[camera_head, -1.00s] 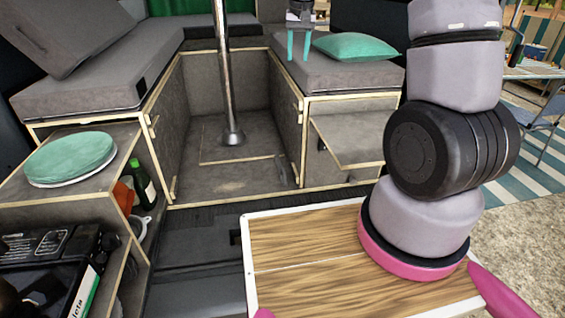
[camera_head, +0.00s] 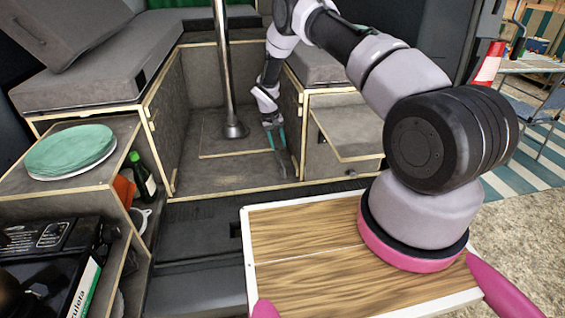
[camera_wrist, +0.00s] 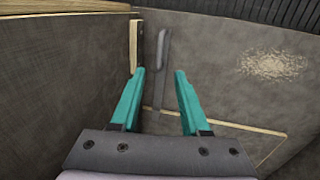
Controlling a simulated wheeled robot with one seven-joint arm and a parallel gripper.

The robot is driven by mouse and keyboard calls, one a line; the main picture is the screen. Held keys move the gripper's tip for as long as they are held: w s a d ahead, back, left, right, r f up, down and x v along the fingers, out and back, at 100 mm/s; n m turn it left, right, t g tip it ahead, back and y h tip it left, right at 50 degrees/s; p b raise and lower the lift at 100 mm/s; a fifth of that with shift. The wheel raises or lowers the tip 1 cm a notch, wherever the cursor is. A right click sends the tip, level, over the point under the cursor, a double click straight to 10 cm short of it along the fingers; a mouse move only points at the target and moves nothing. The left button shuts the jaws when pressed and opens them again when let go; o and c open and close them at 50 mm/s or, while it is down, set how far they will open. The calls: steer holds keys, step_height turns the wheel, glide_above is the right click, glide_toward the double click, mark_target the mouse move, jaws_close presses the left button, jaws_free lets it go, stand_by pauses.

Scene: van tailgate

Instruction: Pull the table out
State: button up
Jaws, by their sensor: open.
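My gripper (camera_head: 278,142) points down into the well between the two benches, its teal fingers apart and empty. It is right of the metal pole (camera_head: 222,70), near the well's right wall. In the wrist view my gripper (camera_wrist: 160,82) is open, with a slim grey upright piece (camera_wrist: 163,52) ahead between its fingertips, next to a pale wooden edge (camera_wrist: 134,45). It looks apart from the fingers; I cannot tell whether it belongs to the table. No tabletop is clearly recognisable in the van.
The well's walls close in on my arm, with a wood-edged panel (camera_head: 347,130) jutting at right. The well floor (camera_head: 225,172) is mostly clear.

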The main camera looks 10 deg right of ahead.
mark_target(283, 164)
steer(key=f, duration=0.3)
steer(key=d+f, duration=0.1)
steer(key=f, duration=0.2)
steer(key=d+f, duration=0.1)
steer(key=f, duration=0.3)
steer(key=shift+f, duration=0.1)
steer(key=shift+c, duration=0.3)
jaws_close()
stand_by(0.9)
